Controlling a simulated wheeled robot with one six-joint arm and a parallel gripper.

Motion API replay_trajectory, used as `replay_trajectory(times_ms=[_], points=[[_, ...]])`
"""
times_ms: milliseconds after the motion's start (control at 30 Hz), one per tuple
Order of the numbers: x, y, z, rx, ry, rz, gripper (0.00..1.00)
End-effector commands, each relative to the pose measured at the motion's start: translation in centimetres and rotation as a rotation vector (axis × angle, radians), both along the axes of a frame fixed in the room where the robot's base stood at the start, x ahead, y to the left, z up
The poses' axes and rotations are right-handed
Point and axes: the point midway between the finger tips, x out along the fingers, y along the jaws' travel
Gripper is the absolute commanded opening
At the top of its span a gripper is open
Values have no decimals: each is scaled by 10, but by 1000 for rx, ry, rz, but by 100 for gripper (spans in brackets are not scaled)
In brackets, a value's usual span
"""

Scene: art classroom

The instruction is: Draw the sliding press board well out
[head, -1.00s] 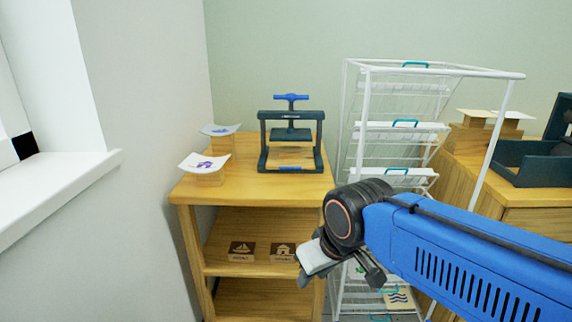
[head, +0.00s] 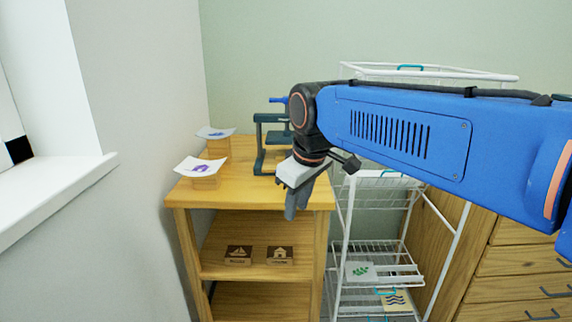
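The dark press (head: 260,145) stands on the top of the wooden shelf unit (head: 240,188). My arm and wrist hide its right half and most of its blue handle. The sliding press board is hidden or too small to tell apart now. My gripper (head: 291,212) points down at the front edge of the shelf top, in front of the press and apart from it. Its fingers are seen from the side, so I cannot tell whether they are open.
Two white printed sheets (head: 201,167) rest on wooden blocks at the left of the top. Two stamped blocks (head: 238,255) lie on the shelf below. A white wire rack (head: 347,225) stands close on the right. A wall and window sill (head: 60,200) bound the left.

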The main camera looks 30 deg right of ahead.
Motion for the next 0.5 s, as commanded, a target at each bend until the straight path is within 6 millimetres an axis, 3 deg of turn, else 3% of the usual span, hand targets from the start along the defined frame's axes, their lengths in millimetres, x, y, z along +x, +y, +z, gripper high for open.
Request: replay_trajectory(times_ms=[33, 200, 500], points=[[17, -5, 15, -17, 14, 35, 26], [64, -20, 58, -75, 58, 175, 26], [146, -54, 119, -157, 140, 420, 26]])
